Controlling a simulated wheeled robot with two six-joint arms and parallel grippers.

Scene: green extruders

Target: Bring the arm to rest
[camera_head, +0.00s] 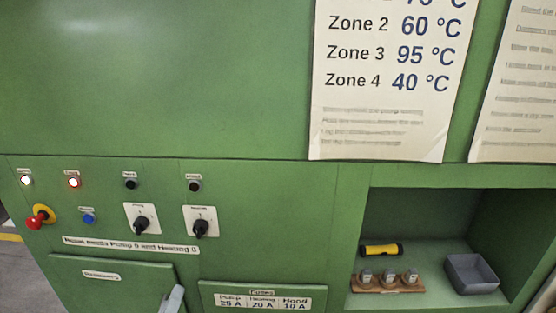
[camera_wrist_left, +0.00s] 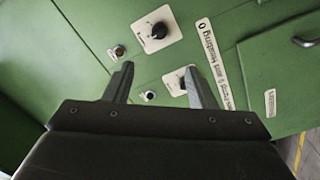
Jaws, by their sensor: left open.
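My left gripper (camera_wrist_left: 157,76) shows in the left wrist view, with its two fingers apart and nothing between them. It points toward the green control panel; how far the tips are from it I cannot tell. One black rotary knob (camera_wrist_left: 159,30) on a white plate lies beyond the fingertips. A second knob (camera_wrist_left: 184,81) is partly covered by one finger. In the head view these knobs are the right-hand one (camera_head: 200,228) and the left-hand one (camera_head: 141,223).
A red emergency stop (camera_head: 38,219), a lit red lamp (camera_head: 74,182) and a blue button (camera_head: 88,219) are at left. The alcove holds a yellow-black flashlight (camera_head: 381,250), a grey bin (camera_head: 471,275) and a wooden holder (camera_head: 388,288).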

